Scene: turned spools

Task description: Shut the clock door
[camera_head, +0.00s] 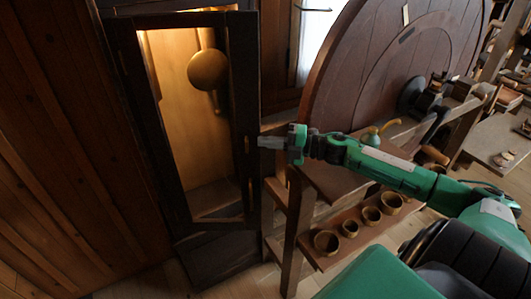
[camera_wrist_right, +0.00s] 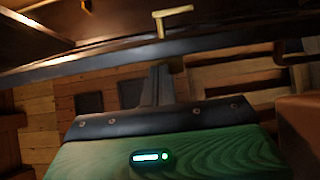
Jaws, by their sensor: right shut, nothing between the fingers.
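The clock door (camera_head: 243,105) is a tall dark frame on a dark wooden clock case (camera_head: 205,253). Lit interior shows through the frame and above its top rail, so the door seems to stand ajar. A brass pendulum bob (camera_head: 207,70) hangs inside. My right gripper (camera_head: 261,142) is shut and empty, close to the door's right stile; I cannot tell whether it touches. In the right wrist view, the shut fingers (camera_wrist_right: 158,82) point at a dark rail (camera_wrist_right: 115,58) with a brass handle (camera_wrist_right: 172,20) above it. My left gripper is out of view.
A large wooden wheel (camera_head: 370,60) and a bench stand right of the clock. A lower shelf holds several small round pots (camera_head: 327,242). A green and yellow item (camera_head: 373,134) sits on the bench near my right arm. A plank wall (camera_head: 60,150) is at left.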

